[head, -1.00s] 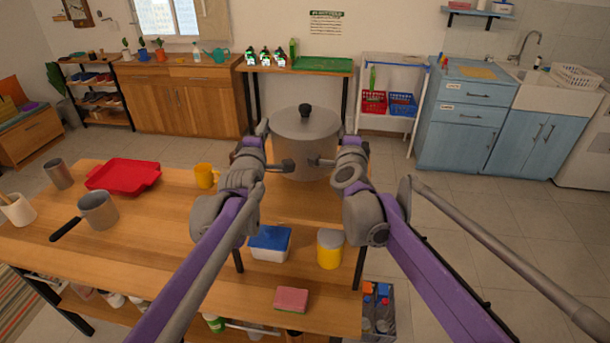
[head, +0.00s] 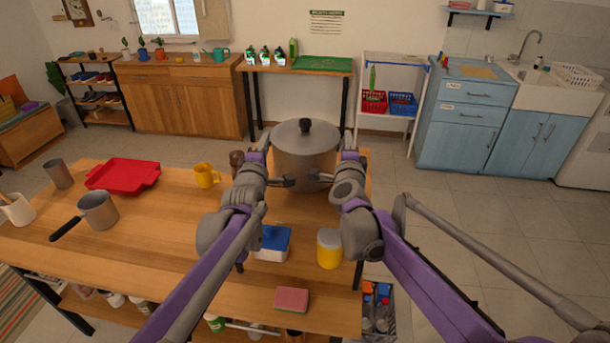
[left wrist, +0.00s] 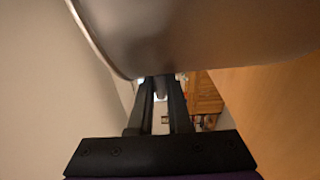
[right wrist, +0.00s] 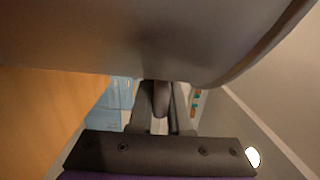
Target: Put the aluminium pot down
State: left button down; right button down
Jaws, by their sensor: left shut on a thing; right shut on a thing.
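The aluminium pot (head: 305,160), grey with a lid and black knob, is upright over the far right part of the wooden table (head: 190,250). My left gripper (head: 264,139) is at its left side and my right gripper (head: 349,142) at its right side, both shut on it, apparently at the side handles. The pot's wall fills the top of the left wrist view (left wrist: 200,40) and the right wrist view (right wrist: 150,40). I cannot tell whether the pot's base touches the table.
Near the pot are a dark brown grinder (head: 236,159), a yellow mug (head: 206,176), a blue-lidded box (head: 273,245) and a yellow canister (head: 329,250). A pink sponge (head: 291,299), red tray (head: 123,174) and saucepan (head: 98,210) are on the table. The middle left is clear.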

pick_arm(q)
jog(key=c, duration=1.2)
grip_release()
jog(key=shift+f, duration=0.1)
pick_arm(e)
jog(key=c, duration=1.2)
grip_release()
jog(key=shift+f, duration=0.1)
pick_arm(q)
jog(key=o, duration=0.3)
pick_arm(e)
jog(key=o, duration=0.3)
pick_arm(q)
jog(key=shift+o, duration=0.2)
pick_arm(e)
jog(key=shift+o, duration=0.2)
jog(key=shift+s, duration=0.1)
pick_arm(q)
jog(key=s+a, duration=0.1)
jog(key=s, duration=1.1)
jog(key=shift+a, duration=0.15)
pick_arm(e)
jog(key=s+a, duration=0.1)
jog(key=s, duration=1.1)
jog(key=shift+a, duration=0.2)
